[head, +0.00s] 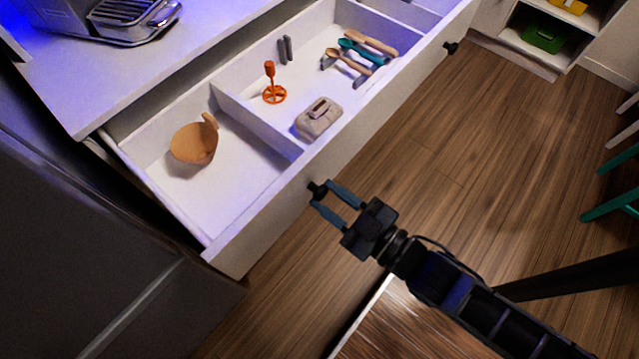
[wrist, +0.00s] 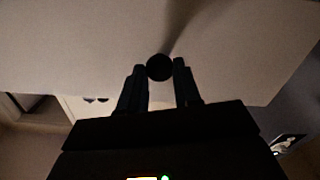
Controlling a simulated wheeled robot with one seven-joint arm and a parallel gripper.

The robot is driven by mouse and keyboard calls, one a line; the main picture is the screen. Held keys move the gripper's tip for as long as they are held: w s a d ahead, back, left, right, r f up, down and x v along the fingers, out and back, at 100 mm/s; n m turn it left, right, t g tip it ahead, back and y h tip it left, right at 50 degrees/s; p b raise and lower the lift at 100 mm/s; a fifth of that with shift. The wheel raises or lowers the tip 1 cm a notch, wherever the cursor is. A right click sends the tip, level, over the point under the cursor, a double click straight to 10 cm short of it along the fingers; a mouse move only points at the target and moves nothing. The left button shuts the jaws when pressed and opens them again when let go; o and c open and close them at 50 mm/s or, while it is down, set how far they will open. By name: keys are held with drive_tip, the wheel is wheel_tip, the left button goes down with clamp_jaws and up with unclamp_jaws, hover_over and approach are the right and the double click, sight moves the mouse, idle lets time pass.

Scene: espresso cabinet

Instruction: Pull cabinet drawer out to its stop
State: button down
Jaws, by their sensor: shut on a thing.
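The white cabinet drawer (head: 262,226) stands well out from under the countertop, and its inside shows in the head view. Its front panel fills the upper part of the wrist view (wrist: 80,45). My gripper (head: 316,194) is at the outer face of the drawer front, shut on the dark round near knob (wrist: 160,67), with one finger on each side of it. A second dark knob (head: 451,47) is on the same front, farther right, and is free.
The drawer holds an orange-brown bowl (head: 194,143), an orange whisk-like tool (head: 272,84), a beige lidded container (head: 319,117) and several utensils (head: 358,50). A silver machine (head: 135,18) stands on the countertop (head: 75,85). The wooden floor (head: 470,140) right of the drawer is clear. Teal chair legs (head: 610,207) are at the right edge.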

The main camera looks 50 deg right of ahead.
drive_tip(key=shift+s+f, duration=0.1)
drive_tip(key=shift+s, duration=0.25)
drive_tip(key=c, duration=0.8)
unclamp_jaws()
drive_tip(key=s+b, duration=0.1)
drive_tip(key=s, duration=0.6)
drive_tip(key=shift+s, duration=0.4)
drive_tip(key=s+r+m+g, duration=0.1)
drive_tip(key=s+r, duration=0.1)
drive_tip(key=r, duration=0.2)
drive_tip(key=s+r+m+g, duration=0.1)
drive_tip(key=s+r, duration=0.1)
drive_tip(key=r, duration=0.2)
drive_tip(key=s+r+m+g, duration=0.1)
drive_tip(key=s+r, duration=0.1)
drive_tip(key=r, duration=0.2)
drive_tip(key=shift+s+r, duration=0.25)
drive_tip(key=shift+s, duration=0.15)
